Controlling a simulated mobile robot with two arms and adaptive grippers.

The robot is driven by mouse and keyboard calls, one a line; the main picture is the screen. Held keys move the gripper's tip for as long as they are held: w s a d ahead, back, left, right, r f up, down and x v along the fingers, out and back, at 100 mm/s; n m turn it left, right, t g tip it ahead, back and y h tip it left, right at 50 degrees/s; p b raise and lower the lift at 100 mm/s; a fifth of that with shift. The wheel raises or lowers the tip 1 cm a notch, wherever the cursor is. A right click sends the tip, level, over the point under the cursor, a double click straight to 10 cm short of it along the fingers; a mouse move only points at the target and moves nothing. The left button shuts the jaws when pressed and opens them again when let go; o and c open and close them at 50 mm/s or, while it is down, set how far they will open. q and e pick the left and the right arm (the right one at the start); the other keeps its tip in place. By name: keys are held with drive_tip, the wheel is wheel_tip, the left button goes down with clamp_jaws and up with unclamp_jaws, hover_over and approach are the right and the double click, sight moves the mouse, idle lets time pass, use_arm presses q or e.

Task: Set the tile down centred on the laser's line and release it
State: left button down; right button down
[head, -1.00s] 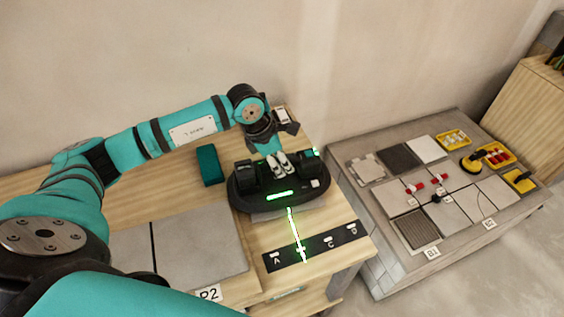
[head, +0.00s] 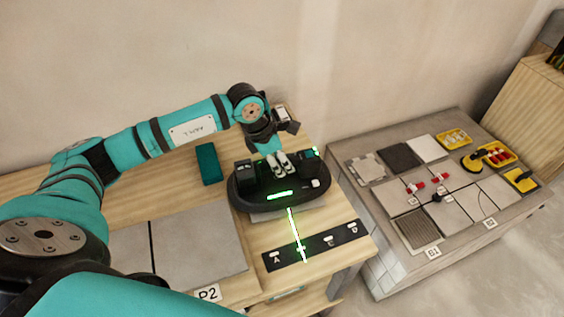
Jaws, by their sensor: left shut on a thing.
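My left gripper (head: 279,163) reaches down from above and is shut on the black lifter (head: 308,200), an oval body with a lit green bar, near the bench's right end. A grey tile edge (head: 300,212) shows under the lifter's front; most of the tile is hidden. I cannot tell whether the tile touches the bench. The laser's green line (head: 294,230) runs from the lifter's front edge across the wood to a black lettered strip (head: 270,263). My right gripper is not in view.
A teal block (head: 208,164) stands left of the lifter. Large grey slabs (head: 200,250) lie on the bench at front left, by a P2 label. A second, grey bench (head: 375,255) at right carries tiles, red clips and yellow trays (head: 454,139). Bare wood lies in front of the lifter.

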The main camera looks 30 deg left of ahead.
use_arm(q)
drive_tip(key=shift+w+f+b, duration=0.1)
drive_tip(key=shift+b, duration=0.2)
idle(0.7)
drive_tip(key=c, duration=1.1)
unclamp_jaws()
drive_tip(key=shift+s+f, duration=0.25)
drive_tip(key=v, duration=1.2)
drive_tip(key=shift+w+r, duration=0.2)
drive_tip(key=shift+r, duration=0.05)
